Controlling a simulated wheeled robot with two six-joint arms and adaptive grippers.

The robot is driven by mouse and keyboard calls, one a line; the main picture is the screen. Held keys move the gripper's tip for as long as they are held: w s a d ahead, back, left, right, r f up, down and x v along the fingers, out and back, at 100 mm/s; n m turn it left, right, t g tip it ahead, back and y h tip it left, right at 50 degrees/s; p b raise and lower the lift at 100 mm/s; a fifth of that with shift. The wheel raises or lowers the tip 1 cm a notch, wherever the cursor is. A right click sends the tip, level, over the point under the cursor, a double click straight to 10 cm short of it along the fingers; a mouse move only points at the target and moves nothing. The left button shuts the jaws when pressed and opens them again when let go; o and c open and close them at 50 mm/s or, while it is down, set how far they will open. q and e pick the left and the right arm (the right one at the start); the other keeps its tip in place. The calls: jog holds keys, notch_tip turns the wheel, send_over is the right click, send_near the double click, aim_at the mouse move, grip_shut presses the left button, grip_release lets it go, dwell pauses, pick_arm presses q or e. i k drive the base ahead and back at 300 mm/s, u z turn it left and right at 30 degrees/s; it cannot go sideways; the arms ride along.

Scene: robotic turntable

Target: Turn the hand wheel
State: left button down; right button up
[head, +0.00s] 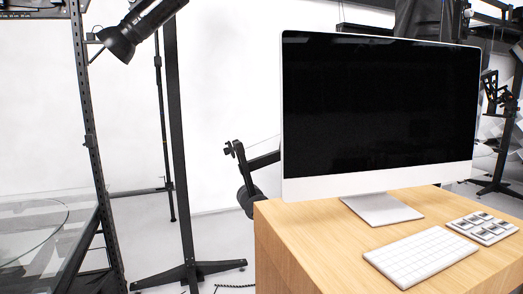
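I cannot make out a hand wheel for certain in the head view. A black arm with a small clamp-like end and a dark round part (247,194) shows behind the left edge of the monitor; what it is I cannot tell. At the far left, a glass-like platform (35,235) with a curved circular line on it stands beside a black metal frame (88,130). Neither of my grippers is in view.
A wooden desk (320,235) fills the lower right. It bears a large monitor (380,110), a white keyboard (420,255) and a small keypad (483,226). A black lamp (118,42) and a stand (176,150) are at left. Some floor shows between frame and desk.

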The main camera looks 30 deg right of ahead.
aim_at(227, 151)
jog(key=i, duration=0.45)
jog(key=z, duration=0.7)
